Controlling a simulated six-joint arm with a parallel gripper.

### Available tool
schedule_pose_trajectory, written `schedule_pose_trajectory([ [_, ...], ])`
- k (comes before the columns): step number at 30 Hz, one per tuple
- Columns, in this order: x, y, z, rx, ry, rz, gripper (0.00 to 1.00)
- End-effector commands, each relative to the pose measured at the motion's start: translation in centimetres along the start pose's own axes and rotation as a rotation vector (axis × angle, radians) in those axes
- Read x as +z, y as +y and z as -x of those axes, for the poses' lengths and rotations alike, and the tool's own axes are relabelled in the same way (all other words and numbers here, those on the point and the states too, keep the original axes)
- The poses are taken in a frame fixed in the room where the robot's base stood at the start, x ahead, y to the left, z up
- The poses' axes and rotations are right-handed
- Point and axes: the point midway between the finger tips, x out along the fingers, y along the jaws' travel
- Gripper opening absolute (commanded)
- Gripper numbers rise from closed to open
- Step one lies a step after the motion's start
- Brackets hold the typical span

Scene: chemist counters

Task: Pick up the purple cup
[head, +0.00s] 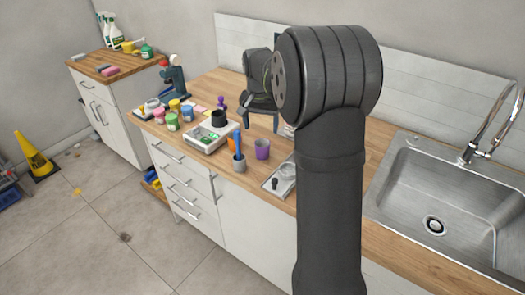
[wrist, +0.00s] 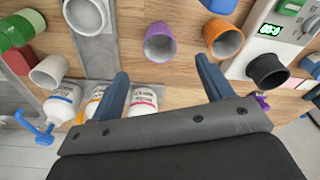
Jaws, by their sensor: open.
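The purple cup (head: 262,149) stands on the wooden counter in the head view, near the front edge. In the wrist view the purple cup (wrist: 160,42) is at the upper middle, its pale open mouth facing the camera. My gripper (head: 262,125) is behind the cup in the head view, over the counter, partly hidden by my arm. In the wrist view my gripper (wrist: 163,83) is open, with one blue-grey finger on each side. The cup lies beyond the fingertips, roughly centred between them. Nothing is between the fingers.
An orange cup (wrist: 224,38) and a black cup (wrist: 268,71) are right of the purple cup in the wrist view, near a scale (wrist: 288,28). A metal tray (head: 276,183) and a grey cup (head: 239,163) holding a blue item flank it. Several bottles (wrist: 62,104) stand lower left.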

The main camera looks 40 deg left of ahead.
Motion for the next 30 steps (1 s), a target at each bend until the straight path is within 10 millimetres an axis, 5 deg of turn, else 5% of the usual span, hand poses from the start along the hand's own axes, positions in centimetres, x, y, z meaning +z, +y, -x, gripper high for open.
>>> schedule_pose_trajectory([
  [7, 0.0, 0.1, -4.8, 0.001, -0.002, -0.001, 0.73],
  [30, -0.3, 0.1, -11.2, 0.000, 0.002, -0.002, 0.73],
])
